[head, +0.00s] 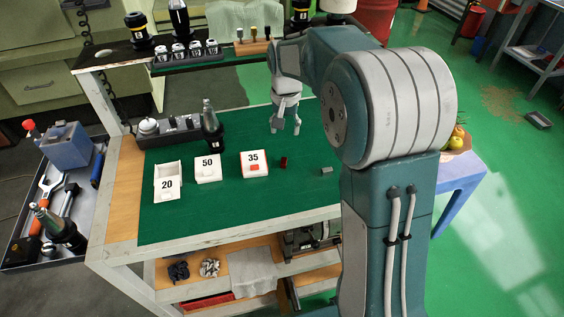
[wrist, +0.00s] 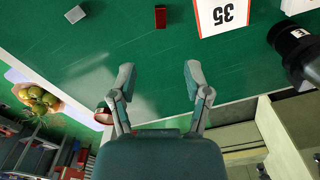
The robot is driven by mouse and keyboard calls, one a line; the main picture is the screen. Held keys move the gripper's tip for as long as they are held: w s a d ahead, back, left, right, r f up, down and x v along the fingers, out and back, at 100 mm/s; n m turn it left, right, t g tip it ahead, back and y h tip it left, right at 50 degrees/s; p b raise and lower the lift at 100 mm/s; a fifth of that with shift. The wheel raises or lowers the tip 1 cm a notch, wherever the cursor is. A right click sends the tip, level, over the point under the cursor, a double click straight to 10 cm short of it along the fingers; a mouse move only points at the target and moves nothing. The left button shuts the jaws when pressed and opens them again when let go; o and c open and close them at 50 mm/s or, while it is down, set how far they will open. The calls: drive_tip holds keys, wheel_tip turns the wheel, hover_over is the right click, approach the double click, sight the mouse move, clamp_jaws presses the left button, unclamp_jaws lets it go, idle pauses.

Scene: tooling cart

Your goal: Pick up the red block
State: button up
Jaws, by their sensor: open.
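The red block (head: 283,162) is a small dark red piece on the green cart top, just right of the white box marked 35 (head: 246,171). In the wrist view the red block (wrist: 160,17) lies near the top edge, beside the 35 box (wrist: 222,14). My gripper (head: 285,125) hangs over the far part of the green top. In the wrist view its two fingers (wrist: 159,76) are spread with nothing between them, apart from the block.
A grey block (head: 326,170) lies right of the red block. White boxes marked 50 (head: 208,176) and 20 (head: 167,190) stand to the left. A dark tool holder (head: 212,125) stands behind them. Green surface around the red block is clear.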

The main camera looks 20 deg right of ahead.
drive_tip(key=f, duration=0.1)
hover_over(284, 160)
drive_tip(key=f, duration=0.5)
drive_tip(key=shift+w+a+f, duration=0.15)
drive_tip(key=shift+w+f, duration=0.15)
drive_tip(key=f, duration=0.5)
drive_tip(key=shift+s+d+f, duration=0.1)
drive_tip(key=shift+s+d, duration=0.1)
drive_tip(key=shift+d, duration=0.05)
drive_tip(key=shift+a, duration=0.2)
drive_tip(key=shift+c, duration=0.6)
drive_tip(key=shift+d, duration=0.1)
clamp_jaws()
